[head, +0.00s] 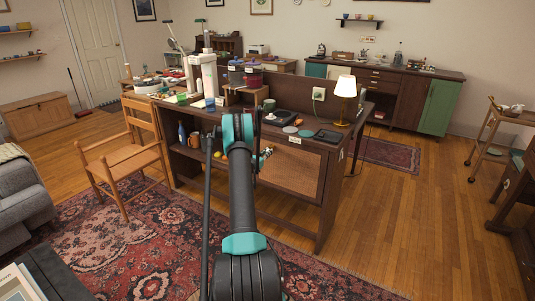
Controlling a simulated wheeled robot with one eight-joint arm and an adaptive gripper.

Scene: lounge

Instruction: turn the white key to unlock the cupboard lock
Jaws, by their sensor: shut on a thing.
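The cupboard door (292,174) is a brown panel in the front of the dark wooden desk, below the top. My arm reaches forward to it, and my gripper (263,158) is at the door's upper left part, small and partly hidden by my own arm. It is shut on a small pale thing at the door front, which fits the white key. The key's outline, its angle and the lock are too small and too covered to make out. The door looks closed.
The desk top (305,143) carries a lamp (344,98), a dark tray (328,136), cups and boxes. A wooden chair (131,158) stands left of the desk. Open shelf space with small items lies left of the door.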

